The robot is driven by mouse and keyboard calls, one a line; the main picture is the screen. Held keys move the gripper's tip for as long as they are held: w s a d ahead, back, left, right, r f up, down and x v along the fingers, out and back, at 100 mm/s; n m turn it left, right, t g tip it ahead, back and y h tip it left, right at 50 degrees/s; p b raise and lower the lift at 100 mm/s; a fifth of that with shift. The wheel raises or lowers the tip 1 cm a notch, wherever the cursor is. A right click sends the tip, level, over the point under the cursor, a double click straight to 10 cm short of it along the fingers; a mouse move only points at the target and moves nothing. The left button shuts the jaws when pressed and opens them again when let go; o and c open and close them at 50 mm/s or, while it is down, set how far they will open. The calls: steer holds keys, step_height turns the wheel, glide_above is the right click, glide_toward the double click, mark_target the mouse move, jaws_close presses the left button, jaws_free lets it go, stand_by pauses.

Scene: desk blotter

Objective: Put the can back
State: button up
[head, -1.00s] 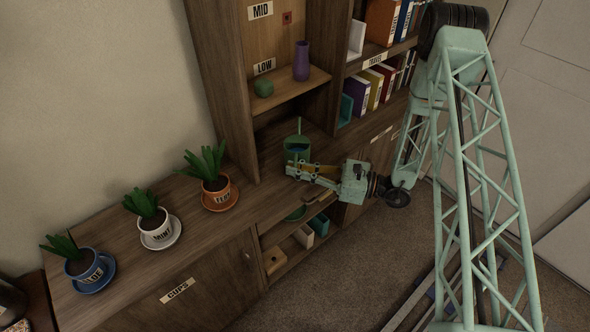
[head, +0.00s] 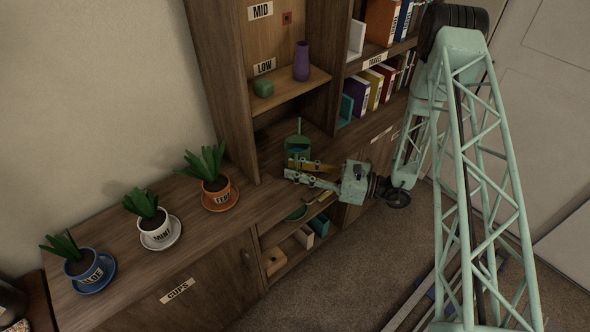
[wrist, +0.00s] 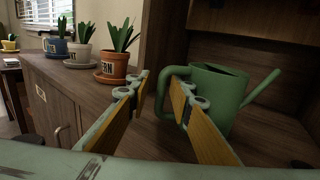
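The can is a green watering can with a long spout and a loop handle. It stands upright on the wooden counter (head: 262,208) under the low shelf in the head view (head: 298,147). In the wrist view the can (wrist: 218,100) is at right, with its spout pointing right and its handle toward my gripper. My gripper (head: 297,170) is in front of the can. In the wrist view my gripper (wrist: 160,82) has its two fingers apart, with nothing held between them. The right finger overlaps the handle in the picture; I cannot tell whether they touch.
Potted plants in an orange cup (head: 216,192), a white cup (head: 157,232) and a blue cup (head: 88,270) stand on saucers along the counter. The low shelf (head: 285,92) holds a purple vase (head: 301,61) and a green object (head: 263,88). Cabinet sides flank the can's bay.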

steer(key=shift+r, duration=0.1)
steer(key=p+v, duration=0.1)
steer(key=v, duration=1.1)
stand_by(0.4)
stand_by(0.8)
steer(key=s+a+r+n+g+h, duration=0.2)
steer(key=s+r+n+g, duration=0.15)
steer(key=s+r, duration=0.4)
steer(key=s+a+r+n+g+h, duration=0.1)
steer(key=s+r+n+g+h, duration=0.3)
steer(key=r, duration=0.7)
steer(key=s+a+r+n+g+h, duration=0.1)
steer(key=s+a+r+n+g, duration=0.1)
steer(key=s+r+n, duration=0.55)
steer(key=s+d+r+n+t+h, duration=0.3)
steer(key=s+d+r+t+h, duration=0.1)
steer(key=s+r, duration=0.4)
steer(key=s+d+r+n+t+h, duration=0.3)
steer(key=s+d+r+h, duration=0.3)
steer(key=s, duration=0.5)
steer(key=shift+d+r+t, duration=0.55)
steer(key=shift+d+r, duration=0.85)
steer(key=shift+r, duration=0.15)
